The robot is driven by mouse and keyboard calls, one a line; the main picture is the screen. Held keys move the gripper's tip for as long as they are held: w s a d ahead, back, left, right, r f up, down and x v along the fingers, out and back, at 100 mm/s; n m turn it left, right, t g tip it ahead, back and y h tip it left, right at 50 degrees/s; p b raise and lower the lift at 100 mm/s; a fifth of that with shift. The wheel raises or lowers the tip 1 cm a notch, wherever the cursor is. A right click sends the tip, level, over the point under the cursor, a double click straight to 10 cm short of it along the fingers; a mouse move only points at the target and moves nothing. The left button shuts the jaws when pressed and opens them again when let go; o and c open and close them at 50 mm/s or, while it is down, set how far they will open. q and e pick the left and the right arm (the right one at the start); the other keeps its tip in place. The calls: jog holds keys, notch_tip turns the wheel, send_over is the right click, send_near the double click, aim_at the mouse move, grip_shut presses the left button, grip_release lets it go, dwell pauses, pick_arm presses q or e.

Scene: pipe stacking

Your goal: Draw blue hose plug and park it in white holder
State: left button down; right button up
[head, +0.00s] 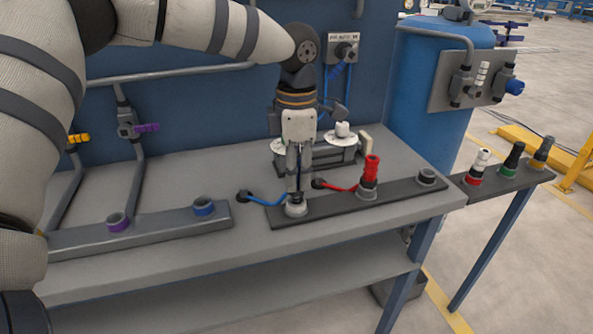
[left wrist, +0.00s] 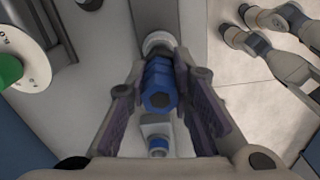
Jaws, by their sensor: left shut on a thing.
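My left gripper (head: 297,192) points down at the white-ringed holder (head: 296,210) on the dark strip at the front of the bench. In the left wrist view its two fingers (left wrist: 160,105) are shut on the sides of the blue hose plug (left wrist: 159,86), whose hexagonal end faces the camera. A white ring (left wrist: 158,42) shows just beyond the plug. In the head view the fingers mostly hide the plug, so I cannot tell how deep it sits. The blue hose (head: 265,202) lies left of the holder. My right gripper (left wrist: 265,38) appears in the left wrist view, its fingers apart.
A red plug (head: 370,170) stands in the same strip to the right, and an empty dark socket (head: 427,176) is beyond it. Blue-ringed (head: 204,206) and purple-ringed (head: 118,222) sockets are on the left strip. White discs (head: 340,137) stand behind. The front bench edge is clear.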

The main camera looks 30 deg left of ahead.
pick_arm(q)
jog(key=shift+f, duration=0.95)
jog(key=c, duration=1.3)
grip_release()
jog(key=shift+c, duration=0.2)
jog(key=shift+r, duration=0.1)
